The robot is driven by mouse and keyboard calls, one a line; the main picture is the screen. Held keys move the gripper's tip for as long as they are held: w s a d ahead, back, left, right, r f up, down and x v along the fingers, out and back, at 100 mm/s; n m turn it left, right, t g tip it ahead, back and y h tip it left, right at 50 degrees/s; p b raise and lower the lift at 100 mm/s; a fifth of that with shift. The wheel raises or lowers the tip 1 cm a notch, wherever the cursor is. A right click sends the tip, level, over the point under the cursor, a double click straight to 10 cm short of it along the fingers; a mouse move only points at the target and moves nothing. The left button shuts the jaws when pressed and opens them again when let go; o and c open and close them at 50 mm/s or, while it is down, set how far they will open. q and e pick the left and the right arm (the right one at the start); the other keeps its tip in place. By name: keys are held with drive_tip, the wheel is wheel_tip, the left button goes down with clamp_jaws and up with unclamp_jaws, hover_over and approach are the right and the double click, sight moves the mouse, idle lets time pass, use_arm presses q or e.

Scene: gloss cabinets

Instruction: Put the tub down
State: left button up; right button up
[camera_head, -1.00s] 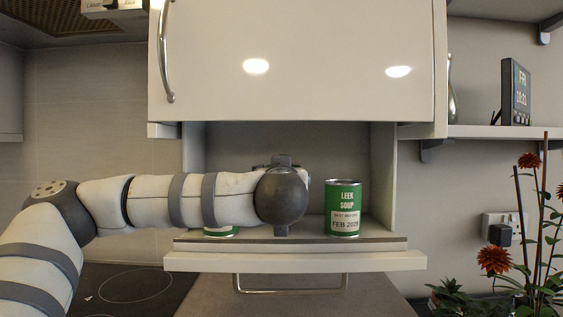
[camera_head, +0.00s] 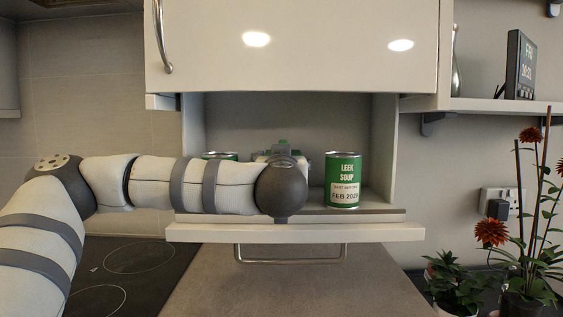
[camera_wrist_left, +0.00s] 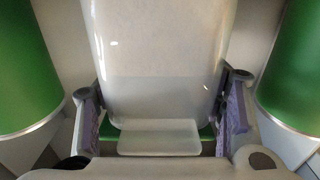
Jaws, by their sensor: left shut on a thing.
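My left gripper (camera_wrist_left: 162,98) is shut on the tub (camera_wrist_left: 160,60), a translucent whitish container that fills the middle of the left wrist view. A purple-grey finger pad lies at each side of it. In the head view the gripper and most of the tub are hidden behind my wrist; only a pale and green bit (camera_head: 283,147) shows above it, inside the open cabinet niche. I cannot tell whether the tub's base touches the shelf. My right gripper is not in view.
A green leek soup can (camera_head: 343,180) stands on the shelf (camera_head: 295,233) to the right. Another green can (camera_head: 220,156) is partly hidden behind my arm on the left. The tub is between them, with cans close on both sides. A cabinet door (camera_head: 295,45) is above.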

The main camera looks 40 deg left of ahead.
use_arm(q)
drive_tip(key=o, duration=1.3)
drive_tip(key=shift+d, duration=0.1)
drive_tip(key=v, duration=1.2)
drive_tip(key=shift+f, duration=0.1)
